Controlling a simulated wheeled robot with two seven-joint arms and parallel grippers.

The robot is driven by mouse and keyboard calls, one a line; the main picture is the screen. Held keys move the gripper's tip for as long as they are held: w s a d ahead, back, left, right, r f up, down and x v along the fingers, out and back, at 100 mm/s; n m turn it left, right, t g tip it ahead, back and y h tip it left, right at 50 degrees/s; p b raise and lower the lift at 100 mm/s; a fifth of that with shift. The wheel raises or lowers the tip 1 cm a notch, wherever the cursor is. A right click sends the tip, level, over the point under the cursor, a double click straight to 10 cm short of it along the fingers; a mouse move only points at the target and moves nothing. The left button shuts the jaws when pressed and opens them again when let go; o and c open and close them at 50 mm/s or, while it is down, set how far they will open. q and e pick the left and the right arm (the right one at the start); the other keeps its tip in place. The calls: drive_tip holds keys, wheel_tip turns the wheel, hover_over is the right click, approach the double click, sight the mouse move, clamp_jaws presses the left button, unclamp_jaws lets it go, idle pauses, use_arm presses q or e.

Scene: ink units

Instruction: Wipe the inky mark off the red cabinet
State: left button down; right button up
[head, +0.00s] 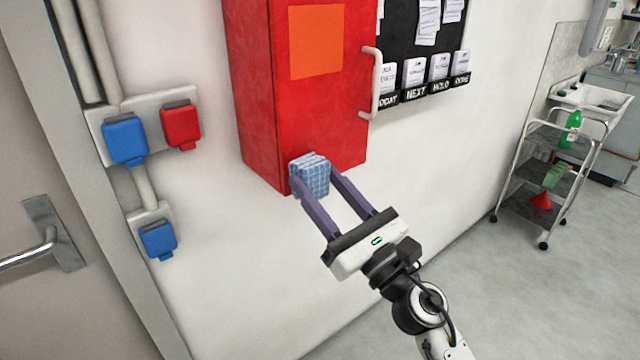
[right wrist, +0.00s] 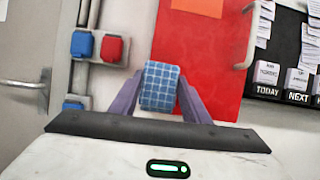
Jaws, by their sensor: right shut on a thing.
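The red cabinet (head: 318,108) hangs on the white wall, with an orange square (head: 316,42) on its front and a pale handle on its right side. My right gripper (head: 318,182) is shut on a blue checked cloth (head: 310,174), held at the cabinet's lower front edge. I cannot tell whether the cloth touches the cabinet. In the right wrist view the cloth (right wrist: 160,86) sits between the fingers, in front of the red door (right wrist: 205,60). No inky mark shows on the visible red surface; the cloth and gripper cover part of it. My left gripper is not in view.
Blue and red socket boxes (head: 181,127) are on the wall at left, beside a door (head: 40,250). A black board (head: 400,40) with papers and labelled pockets hangs right of the cabinet. A wheeled cart (head: 545,165) stands at far right. The wall below the cabinet is clear.

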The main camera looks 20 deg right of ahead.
sight(331, 173)
drive_tip(key=shift+w+a, duration=0.3)
drive_tip(key=shift+w, duration=0.65)
idle(0.3)
drive_tip(key=shift+w+d+b, duration=0.3)
drive_tip(key=shift+d+b, duration=0.05)
drive_tip(key=shift+d, duration=0.6)
drive_tip(key=shift+w+d+b, duration=0.3)
drive_tip(key=shift+d, duration=0.6)
drive_tip(key=shift+w, duration=0.15)
drive_tip(key=shift+s+a, duration=0.25)
drive_tip(key=shift+a, duration=0.45)
drive_tip(key=shift+s+a, duration=0.2)
drive_tip(key=shift+a, duration=0.45)
drive_tip(key=shift+s+a, duration=0.25)
drive_tip(key=shift+a, duration=0.45)
